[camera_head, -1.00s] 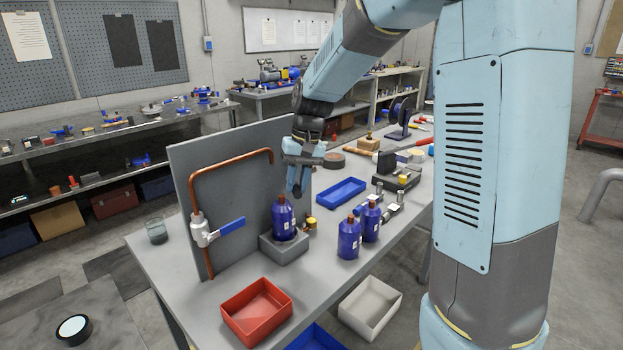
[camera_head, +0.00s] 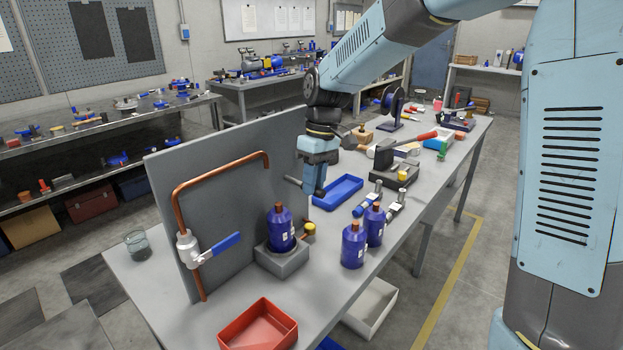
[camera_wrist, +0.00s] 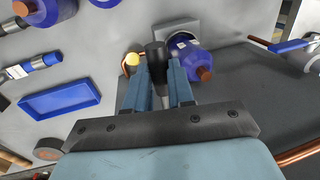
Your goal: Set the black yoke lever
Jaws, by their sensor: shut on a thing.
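My gripper (camera_head: 318,190) is above the bench, behind the blue bottle on its grey block and to the right of the grey upright panel. In the wrist view my gripper (camera_wrist: 158,88) is shut on a slim lever-like piece with a black grip (camera_wrist: 155,60) and a pale metal shaft. A short dark rod (camera_head: 293,182) sticks out to the left of the fingers in the head view, apparently the same piece. Its far end and any mount are hidden, so I cannot tell whether it is fixed to anything.
A blue bottle (camera_head: 281,230) stands on a grey block (camera_head: 282,262); two more bottles (camera_head: 353,245) stand to its right. A copper pipe with a blue-handled valve (camera_head: 222,245) runs before the panel (camera_head: 225,180). A blue tray (camera_head: 338,192) and a black fixture (camera_head: 385,158) lie beyond.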

